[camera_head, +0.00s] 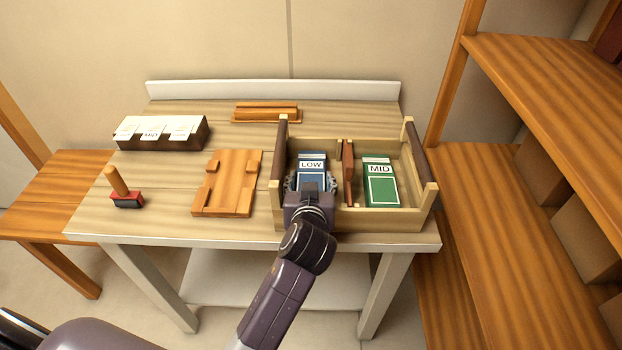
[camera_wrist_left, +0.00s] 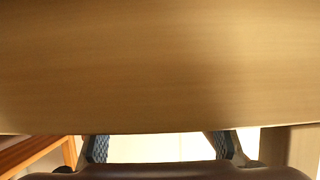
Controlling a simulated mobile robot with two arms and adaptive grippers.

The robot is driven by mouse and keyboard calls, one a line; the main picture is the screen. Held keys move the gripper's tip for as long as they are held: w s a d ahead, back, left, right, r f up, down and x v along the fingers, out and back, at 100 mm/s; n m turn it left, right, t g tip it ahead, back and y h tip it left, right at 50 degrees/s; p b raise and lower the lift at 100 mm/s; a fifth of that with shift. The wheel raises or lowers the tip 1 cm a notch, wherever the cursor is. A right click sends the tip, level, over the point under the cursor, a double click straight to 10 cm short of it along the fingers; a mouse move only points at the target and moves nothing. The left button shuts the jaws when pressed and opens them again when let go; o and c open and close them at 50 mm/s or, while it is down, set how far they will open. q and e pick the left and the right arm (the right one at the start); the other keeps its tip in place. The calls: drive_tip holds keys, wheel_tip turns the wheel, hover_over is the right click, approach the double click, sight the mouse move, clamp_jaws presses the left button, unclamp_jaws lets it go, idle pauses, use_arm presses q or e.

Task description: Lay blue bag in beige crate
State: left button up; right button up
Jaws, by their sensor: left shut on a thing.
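The blue bag (camera_head: 312,166), labelled "LOW", is in the left compartment of the beige crate (camera_head: 380,219). My left gripper (camera_head: 311,184) is shut on the bag, with a finger on either side, and covers its near part. I cannot tell if the bag touches the crate floor. A green bag (camera_head: 381,187), labelled "MID", lies in the right compartment, beyond a brown divider (camera_head: 347,172). The left wrist view shows the finger pads at the bottom edge and a close pale wooden surface; the bag cannot be made out there. My right gripper is not in view.
The crate stands at the right end of the table (camera_head: 165,225). To its left are a wooden board (camera_head: 228,184), a red stamp-like tool (camera_head: 127,198) and a dark holder with white cards (camera_head: 161,137). A small wooden rack (camera_head: 266,113) lies behind. Shelves (camera_head: 480,225) stand at right.

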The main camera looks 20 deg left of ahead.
use_arm(q)
drive_tip(key=shift+f, duration=0.35)
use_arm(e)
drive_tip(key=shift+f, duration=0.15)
